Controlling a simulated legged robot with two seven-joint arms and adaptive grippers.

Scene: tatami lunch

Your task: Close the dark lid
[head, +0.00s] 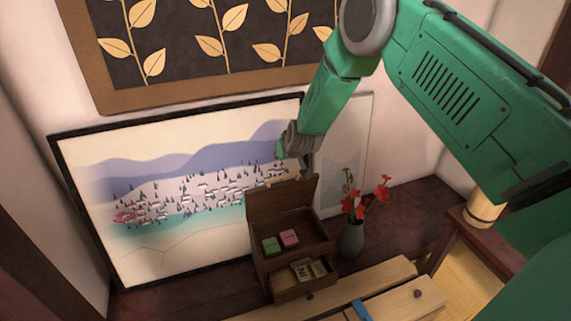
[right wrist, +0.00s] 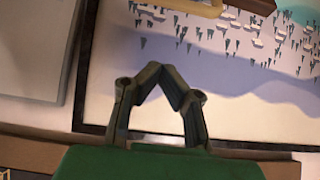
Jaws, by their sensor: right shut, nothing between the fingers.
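The dark lid (head: 281,203) stands open, raised upright at the back of a small dark wooden box (head: 318,240). A pale tan piece shows at its top edge. My right gripper (head: 292,156) is above and just behind the lid's top edge, near the framed picture. In the right wrist view its fingers (right wrist: 162,72) meet at the tips, shut and empty. A tan bar with a dark brown piece (right wrist: 195,6) shows at the top of that view, apart from the fingertips. My left gripper is in neither view.
The box holds a green block (head: 271,246) and a pink block (head: 289,239). Its drawer (head: 292,289) is pulled out with pale tiles inside. A vase (head: 351,240) with red flowers stands close on the right. A large framed picture (head: 130,275) leans behind. Pale wooden boxes (head: 405,300) are in front.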

